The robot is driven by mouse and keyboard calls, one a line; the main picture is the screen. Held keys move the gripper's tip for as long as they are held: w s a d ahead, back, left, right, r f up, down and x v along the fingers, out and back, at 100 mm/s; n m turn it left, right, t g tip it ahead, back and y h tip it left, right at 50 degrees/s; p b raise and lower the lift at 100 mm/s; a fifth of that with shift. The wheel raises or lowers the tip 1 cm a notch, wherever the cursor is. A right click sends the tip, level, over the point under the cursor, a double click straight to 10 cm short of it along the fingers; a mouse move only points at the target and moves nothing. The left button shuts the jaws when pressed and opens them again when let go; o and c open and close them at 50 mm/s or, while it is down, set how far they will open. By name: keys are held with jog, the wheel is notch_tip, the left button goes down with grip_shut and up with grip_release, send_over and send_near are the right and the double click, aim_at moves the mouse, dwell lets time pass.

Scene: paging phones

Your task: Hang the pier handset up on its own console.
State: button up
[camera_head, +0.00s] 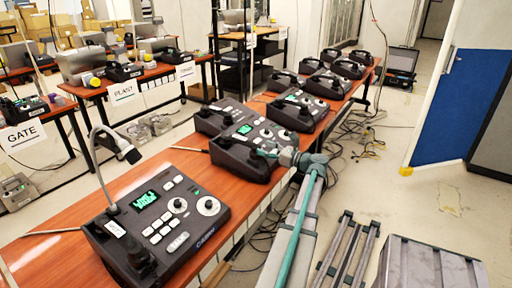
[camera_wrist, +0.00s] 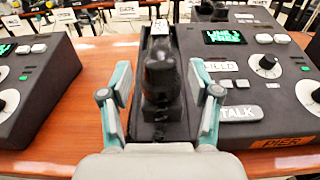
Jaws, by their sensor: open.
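The console with an orange PIER label (camera_wrist: 275,142) fills the right of the wrist view, with a green screen, knobs and a TALK key. The black pier handset (camera_wrist: 163,85) lies lengthwise in the cradle strip on that console's left side. My gripper (camera_wrist: 160,100) is open, with one finger on each side of the handset and visible gaps between. In the head view my gripper (camera_head: 278,154) is at the front edge of the middle console (camera_head: 245,138). The handset cannot be made out clearly there. The handset's underside is hidden, so I cannot tell how fully it is seated.
Another console (camera_head: 160,222) with a gooseneck microphone (camera_head: 100,160) stands nearer on the red-brown table (camera_head: 55,258). More consoles (camera_head: 300,108) line the table farther back. Tables marked GATE (camera_head: 22,135) and PLAST (camera_head: 123,91) stand at left. Cables lie on the floor at right.

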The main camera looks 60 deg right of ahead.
jog(key=shift+s+a, duration=0.15)
jog(key=shift+s, duration=1.3)
jog(key=shift+f, duration=0.1)
